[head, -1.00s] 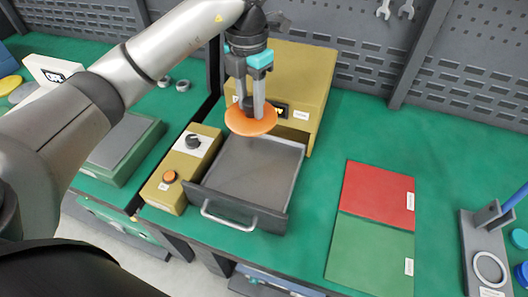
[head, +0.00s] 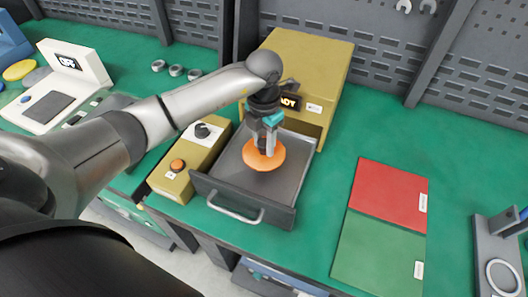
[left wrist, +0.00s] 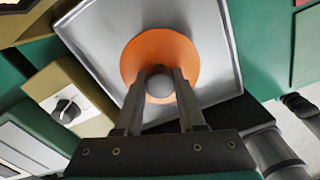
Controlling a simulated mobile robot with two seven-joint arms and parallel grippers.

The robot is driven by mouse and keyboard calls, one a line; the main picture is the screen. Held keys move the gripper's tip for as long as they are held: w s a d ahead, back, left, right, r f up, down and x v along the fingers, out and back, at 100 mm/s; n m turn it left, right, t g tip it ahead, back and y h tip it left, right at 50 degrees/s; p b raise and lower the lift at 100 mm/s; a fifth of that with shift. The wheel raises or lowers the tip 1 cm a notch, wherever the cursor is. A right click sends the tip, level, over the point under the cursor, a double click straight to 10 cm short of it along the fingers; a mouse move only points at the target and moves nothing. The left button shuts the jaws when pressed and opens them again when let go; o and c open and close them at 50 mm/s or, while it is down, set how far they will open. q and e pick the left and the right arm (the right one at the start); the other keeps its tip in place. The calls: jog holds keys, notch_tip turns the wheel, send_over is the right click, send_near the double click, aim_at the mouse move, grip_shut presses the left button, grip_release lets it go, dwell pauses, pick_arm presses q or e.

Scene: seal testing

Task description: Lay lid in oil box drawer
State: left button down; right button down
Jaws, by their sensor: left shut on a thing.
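The orange round lid (head: 264,157) is over the open grey drawer (head: 286,186) of the yellow oil box (head: 305,70). My left gripper (head: 265,146) points down and is shut on the lid's grey knob. In the left wrist view the knob sits between the two fingers (left wrist: 158,84), with the orange disc (left wrist: 184,55) around it and the drawer floor (left wrist: 205,30) behind. The lid lies within the drawer's walls as seen from above. I cannot tell whether it touches the floor. My right gripper is not in view.
A yellow control box with a black knob and orange button (head: 177,165) stands left of the drawer. Red (head: 387,195) and green (head: 378,252) mats lie to the right. A grey stand (head: 499,250) is at the far right.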

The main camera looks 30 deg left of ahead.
aim_at(264, 152)
pick_arm(q)
jog(key=shift+f, duration=1.85)
jog(key=shift+f+b, duration=0.1)
jog(key=shift+b, duration=0.25)
jog(key=c, duration=0.5)
grip_release()
notch_tip(264, 152, up, 12)
jog(key=shift+r+p, duration=0.1)
jog(key=shift+p, duration=0.8)
